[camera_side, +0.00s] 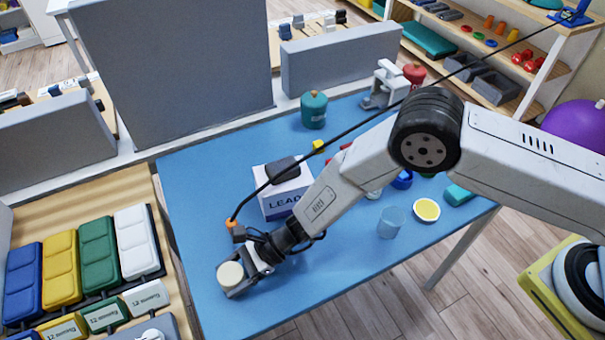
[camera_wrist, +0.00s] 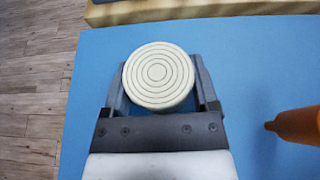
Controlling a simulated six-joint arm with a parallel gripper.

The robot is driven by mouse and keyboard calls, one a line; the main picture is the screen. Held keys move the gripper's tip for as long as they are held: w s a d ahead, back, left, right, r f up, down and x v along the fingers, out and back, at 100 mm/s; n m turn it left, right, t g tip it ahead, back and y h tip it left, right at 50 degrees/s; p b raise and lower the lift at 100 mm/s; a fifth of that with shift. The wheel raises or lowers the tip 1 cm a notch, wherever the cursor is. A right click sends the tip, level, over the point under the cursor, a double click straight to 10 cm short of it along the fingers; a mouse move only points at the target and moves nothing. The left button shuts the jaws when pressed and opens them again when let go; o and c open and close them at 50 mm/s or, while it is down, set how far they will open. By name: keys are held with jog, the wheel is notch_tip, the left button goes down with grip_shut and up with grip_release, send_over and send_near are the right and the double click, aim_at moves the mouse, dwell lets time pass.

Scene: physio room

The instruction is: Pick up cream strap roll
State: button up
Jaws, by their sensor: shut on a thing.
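The cream strap roll (camera_wrist: 158,76) is a round, cream disc with ring lines on its face. In the wrist view it sits between the two fingers of my gripper (camera_wrist: 160,88), which are shut on it from both sides. In the side view the cream roll (camera_side: 230,274) shows at the end of my gripper (camera_side: 236,280), near the left front part of the blue table (camera_side: 290,310). I cannot tell whether the roll touches the table or is held just above it.
A white box with dark lettering (camera_side: 282,198) stands behind my gripper. A clear cup (camera_side: 391,222) and a yellow-topped round tub (camera_side: 427,210) stand to the right. A wooden rack with coloured pads (camera_side: 97,255) lies left of the table. The table front is clear.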

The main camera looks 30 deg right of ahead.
jog(key=shift+r, duration=1.05)
jog(key=s+d+r, duration=1)
jog(key=shift+r, duration=0.4)
jog(key=shift+w, duration=0.1)
